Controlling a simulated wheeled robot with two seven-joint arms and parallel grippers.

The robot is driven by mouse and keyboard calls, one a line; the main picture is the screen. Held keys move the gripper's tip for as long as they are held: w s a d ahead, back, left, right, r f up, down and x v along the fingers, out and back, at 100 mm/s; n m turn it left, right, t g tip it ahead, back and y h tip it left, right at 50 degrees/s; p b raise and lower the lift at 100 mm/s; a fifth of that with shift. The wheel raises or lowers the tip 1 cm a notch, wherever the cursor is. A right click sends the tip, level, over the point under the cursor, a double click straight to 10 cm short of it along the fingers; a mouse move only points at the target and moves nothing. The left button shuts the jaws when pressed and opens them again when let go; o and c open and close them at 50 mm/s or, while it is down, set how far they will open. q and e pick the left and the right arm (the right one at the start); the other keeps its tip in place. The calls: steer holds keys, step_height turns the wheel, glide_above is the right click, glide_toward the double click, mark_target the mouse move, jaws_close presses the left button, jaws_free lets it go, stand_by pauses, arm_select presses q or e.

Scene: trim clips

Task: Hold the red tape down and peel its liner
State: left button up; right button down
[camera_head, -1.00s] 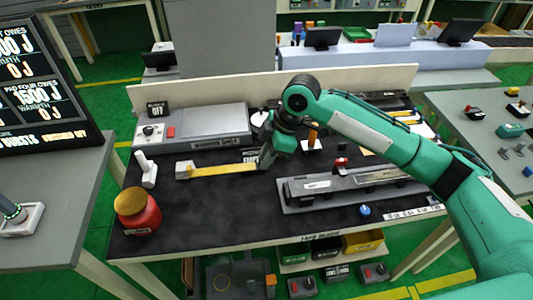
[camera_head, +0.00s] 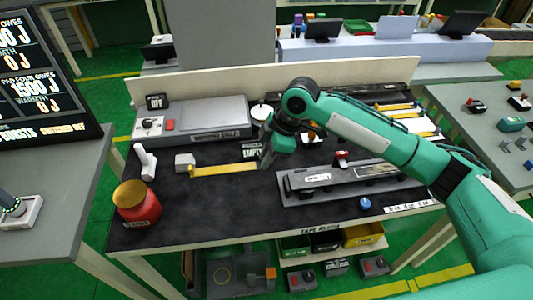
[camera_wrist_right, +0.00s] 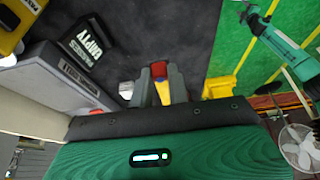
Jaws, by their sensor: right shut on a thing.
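A yellow strip (camera_head: 222,168) lies on the dark mat between a small grey block (camera_head: 185,160) and my right gripper (camera_head: 265,163). Its left end has a small raised part, just off the block. My right gripper is shut at the strip's right end. In the right wrist view, its grey fingers (camera_wrist_right: 160,82) have the yellow strip (camera_wrist_right: 163,92) between them, with a red piece (camera_wrist_right: 158,68) just beyond. I cannot tell whether that red piece is the tape. A teal arm (camera_wrist_right: 285,45) in the wrist view may be my left one; its gripper's state is unclear.
A grey machine (camera_head: 195,122) is behind the strip, with an "EMPTY" sign (camera_head: 252,152) near my right gripper. A long grey fixture (camera_head: 345,181) lies right. The front mat is clear.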

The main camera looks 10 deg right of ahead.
mark_target(262, 194)
steer(key=shift+f+b, duration=2.05)
steer(key=shift+f, duration=4.6)
steer(key=shift+f, duration=0.1)
